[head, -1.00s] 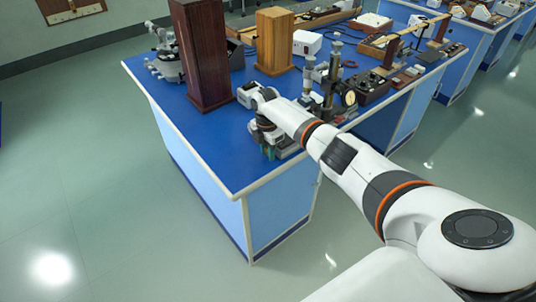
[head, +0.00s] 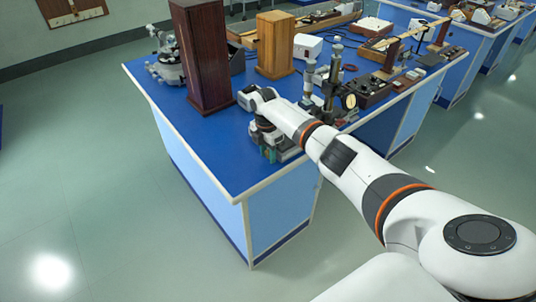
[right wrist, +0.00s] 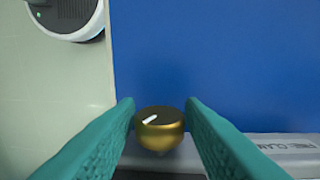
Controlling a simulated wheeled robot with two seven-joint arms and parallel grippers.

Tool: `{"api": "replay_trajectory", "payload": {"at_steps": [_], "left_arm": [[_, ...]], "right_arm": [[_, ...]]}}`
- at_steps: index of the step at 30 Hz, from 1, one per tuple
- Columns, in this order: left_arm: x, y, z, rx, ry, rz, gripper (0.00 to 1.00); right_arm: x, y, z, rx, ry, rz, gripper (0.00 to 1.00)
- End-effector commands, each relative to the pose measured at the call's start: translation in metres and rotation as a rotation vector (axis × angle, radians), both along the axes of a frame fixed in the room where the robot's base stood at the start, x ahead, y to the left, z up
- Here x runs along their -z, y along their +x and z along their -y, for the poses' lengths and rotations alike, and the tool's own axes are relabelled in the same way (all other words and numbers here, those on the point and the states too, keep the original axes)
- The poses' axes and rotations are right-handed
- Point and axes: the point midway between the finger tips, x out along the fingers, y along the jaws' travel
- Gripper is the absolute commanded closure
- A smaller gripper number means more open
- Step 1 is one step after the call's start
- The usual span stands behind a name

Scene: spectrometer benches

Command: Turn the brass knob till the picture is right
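The brass knob (right wrist: 160,140), with a dark top and a white slanting mark, shows in the right wrist view between the two teal fingers of my right gripper (right wrist: 161,105). The fingers are close in on both sides of it and look shut on it. In the head view my right gripper (head: 269,154) is low over the near edge of the blue bench (head: 215,151), at the small instrument there; the knob is hidden in that view. No picture or screen can be made out. My left gripper is not in view.
A tall dark wooden box (head: 203,60) and a lighter one (head: 275,45) stand behind my right arm. An upright instrument (head: 331,85) is close to its right. A grey strip (right wrist: 285,146) with partly readable lettering lies beside the knob. The bench's front left is clear.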

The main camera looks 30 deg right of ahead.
Motion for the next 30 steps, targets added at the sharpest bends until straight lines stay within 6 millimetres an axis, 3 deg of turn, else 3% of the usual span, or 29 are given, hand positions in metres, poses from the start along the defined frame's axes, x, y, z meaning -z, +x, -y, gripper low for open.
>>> {"api": "replay_trajectory", "payload": {"at_steps": [15,21,30], "left_arm": [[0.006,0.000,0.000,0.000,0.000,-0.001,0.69],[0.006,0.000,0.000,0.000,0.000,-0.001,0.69],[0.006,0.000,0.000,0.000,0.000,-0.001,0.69]], "right_arm": [[-0.097,0.007,0.000,0.001,0.000,0.001,0.64],[-0.110,0.007,-0.001,0.000,0.000,-0.002,0.64],[-0.111,0.007,-0.001,0.000,0.000,-0.002,0.64]]}}
